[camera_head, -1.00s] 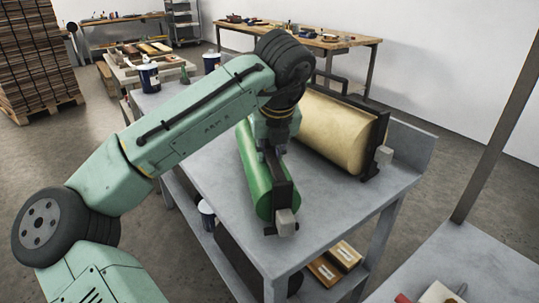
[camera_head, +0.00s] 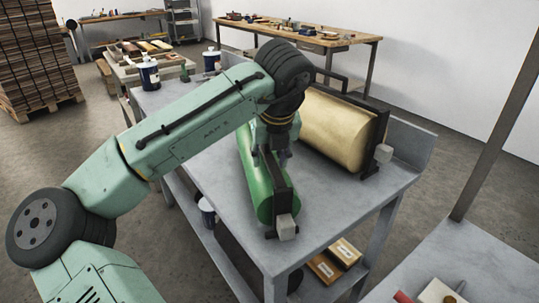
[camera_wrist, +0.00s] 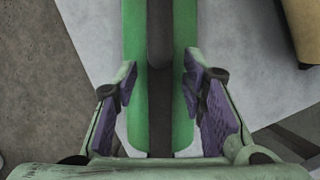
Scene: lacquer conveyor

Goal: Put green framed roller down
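The green framed roller (camera_head: 258,190) lies on the grey bench top in the head view, its dark frame bar (camera_head: 280,188) on top and a pale block (camera_head: 287,226) at its near end. My gripper (camera_head: 271,156) is over the roller. In the wrist view my gripper (camera_wrist: 160,88) is open. Its purple pads stand on either side of the dark bar (camera_wrist: 160,120), with a strip of green showing between each pad and the bar. The roller's far end is hidden behind my arm in the head view.
A yellow framed roller (camera_head: 335,130) stands just right of the green one. The grey bench (camera_head: 330,205) has free room in front of them. Blue-and-white cans (camera_head: 149,75) stand at the back left, and wooden boxes (camera_head: 325,268) lie on the lower shelf.

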